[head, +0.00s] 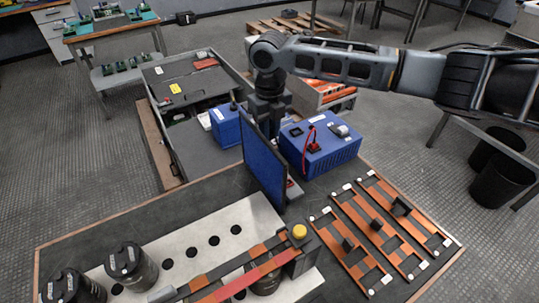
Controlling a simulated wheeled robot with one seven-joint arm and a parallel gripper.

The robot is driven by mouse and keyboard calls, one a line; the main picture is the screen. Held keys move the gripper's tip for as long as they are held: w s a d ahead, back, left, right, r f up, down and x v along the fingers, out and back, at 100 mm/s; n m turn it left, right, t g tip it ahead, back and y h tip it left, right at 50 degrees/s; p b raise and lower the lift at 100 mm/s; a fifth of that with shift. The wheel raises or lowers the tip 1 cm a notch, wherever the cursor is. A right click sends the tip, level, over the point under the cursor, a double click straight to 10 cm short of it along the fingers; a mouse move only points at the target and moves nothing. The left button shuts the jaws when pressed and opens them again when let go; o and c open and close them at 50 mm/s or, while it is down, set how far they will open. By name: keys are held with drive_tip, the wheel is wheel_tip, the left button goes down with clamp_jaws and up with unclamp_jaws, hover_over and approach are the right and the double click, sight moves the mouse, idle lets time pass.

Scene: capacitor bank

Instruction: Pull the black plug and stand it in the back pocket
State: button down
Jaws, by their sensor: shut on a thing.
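My gripper (269,112) points straight down just behind the upright dark blue panel (264,160), left of the blue supply box. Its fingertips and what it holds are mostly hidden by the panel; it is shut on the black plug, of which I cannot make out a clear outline. The blue supply box (335,157) has a red plug (314,147) with a red lead on its top, beside a dark fitting (296,132). I cannot make out the back pocket; a small reddish and pale part (291,184) shows at the panel's right edge.
A smaller blue box (227,128) stands left of the panel. Copper-coloured bar frames (375,228) lie at the right of the bench. Black cylinders (131,265) and a bar assembly with a yellow knob (299,232) are at the front. A grey cabinet (190,150) stands behind.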

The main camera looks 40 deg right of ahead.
drive_tip(key=shift+d, duration=0.1)
drive_tip(key=shift+s+d+b, duration=0.15)
drive_tip(key=shift+d+b, duration=0.1)
drive_tip(key=shift+d, duration=1.35)
drive_tip(key=shift+s+d+b, duration=0.2)
drive_tip(key=shift+d+b, duration=0.05)
drive_tip(key=shift+d, duration=1.3)
drive_tip(key=shift+s+d+b, duration=0.15)
drive_tip(key=shift+d+b, duration=0.1)
drive_tip(key=shift+d, duration=1.35)
drive_tip(key=shift+f, duration=0.15)
drive_tip(key=shift+f+b, duration=0.4)
drive_tip(key=shift+f, duration=0.3)
drive_tip(key=shift+f, duration=0.4)
